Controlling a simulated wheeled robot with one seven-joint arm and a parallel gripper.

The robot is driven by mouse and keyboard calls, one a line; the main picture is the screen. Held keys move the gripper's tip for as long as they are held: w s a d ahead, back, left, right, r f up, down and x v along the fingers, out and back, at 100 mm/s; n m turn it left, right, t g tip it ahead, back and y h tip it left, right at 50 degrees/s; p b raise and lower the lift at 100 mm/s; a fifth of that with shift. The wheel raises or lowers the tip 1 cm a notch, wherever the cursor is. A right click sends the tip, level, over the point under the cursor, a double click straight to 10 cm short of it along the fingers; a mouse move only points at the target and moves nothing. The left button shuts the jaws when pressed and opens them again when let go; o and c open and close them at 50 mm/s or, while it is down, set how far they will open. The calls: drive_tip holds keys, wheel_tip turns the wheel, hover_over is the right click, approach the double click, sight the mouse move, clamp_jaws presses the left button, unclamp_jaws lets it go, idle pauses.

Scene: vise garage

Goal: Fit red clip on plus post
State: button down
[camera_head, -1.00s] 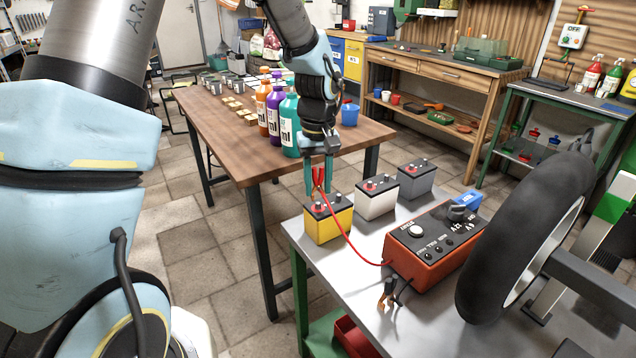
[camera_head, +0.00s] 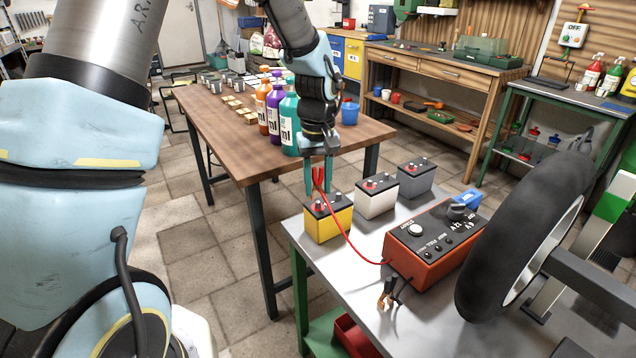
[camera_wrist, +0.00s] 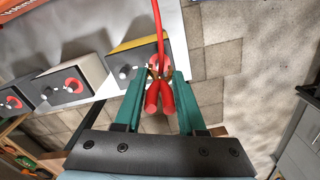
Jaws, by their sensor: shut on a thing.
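My gripper (camera_head: 318,183) is shut on the red clip (camera_head: 318,176) and holds it just above the yellow battery (camera_head: 328,226). In the wrist view the red clip (camera_wrist: 159,94) sits between the teal fingers, its metal jaws over the red-ringed post (camera_wrist: 158,62) of that battery. I cannot tell whether the jaws touch the post. A red cable runs from the clip to the orange-red charger box (camera_head: 432,252). The yellow battery's other post (camera_wrist: 125,72) is bare. The plus mark is too small to read.
A white battery (camera_head: 376,201) and a grey battery (camera_head: 416,181) stand to the right on the metal bench (camera_head: 410,318). A tire (camera_head: 525,240) stands at the right. Bottles (camera_head: 290,125) stand on the wooden table behind.

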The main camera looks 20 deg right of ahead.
sight(318, 167)
drive_tip(key=shift+f, duration=0.25)
drive_tip(key=shift+f+b, duration=0.4)
drive_tip(key=shift+f, duration=0.5)
idle(0.9)
unclamp_jaws()
idle(0.7)
drive_tip(key=shift+r+p, duration=3.05)
drive_tip(key=shift+r, duration=1.05)
